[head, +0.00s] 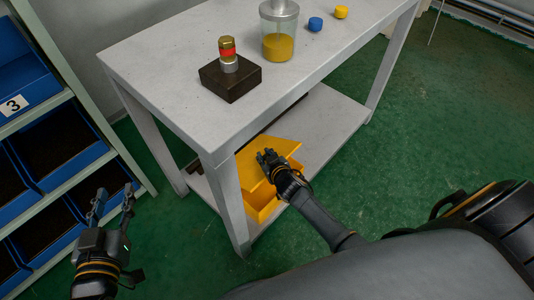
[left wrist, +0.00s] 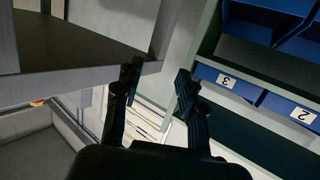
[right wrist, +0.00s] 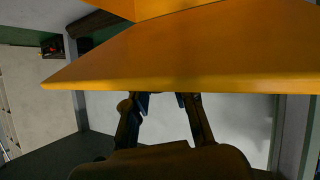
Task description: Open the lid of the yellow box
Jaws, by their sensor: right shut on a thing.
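The yellow box (head: 262,206) sits on the lower shelf of the grey table, near its front left leg. Its lid (head: 285,147) is raised at a tilt above the box body, leaving a gap at the front. My right gripper (head: 267,158) is shut on the lid's edge. In the right wrist view the lid (right wrist: 200,50) spans the picture as a broad yellow plate, and its edge covers the fingertips. My left gripper (head: 113,193) is open and empty, away to the left of the table; its spread fingers also show in the left wrist view (left wrist: 158,73).
The grey table (head: 180,60) carries a dark block (head: 230,82) with a brass fitting, a jar (head: 278,45), a blue cap (head: 315,24) and a yellow cap (head: 341,12). A rack of blue bins (head: 25,75) stands at left. Green floor is free at right.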

